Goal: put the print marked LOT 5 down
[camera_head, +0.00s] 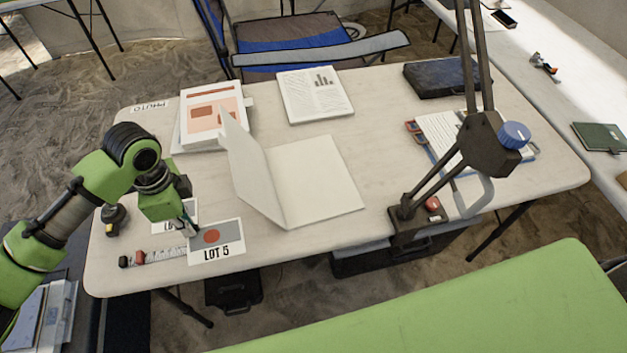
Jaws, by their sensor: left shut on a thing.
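The print marked LOT 5 (228,241) is a small white-bordered card with a grey picture and a red disc. It is in the head view at the front left of the white table (310,232). My left gripper (190,230) is shut on its left edge. I cannot tell whether the print touches the table or is slightly above it. Another print (178,213) lies just behind it, partly hidden by the gripper, its label only partly readable. My right gripper is not in view.
A scale bar (155,257) lies left of the print, and a tape measure (113,214) is near the left edge. An open blank book (310,180) is to the right. A lamp (487,143) is clamped at the front right. Papers (210,112) lie behind.

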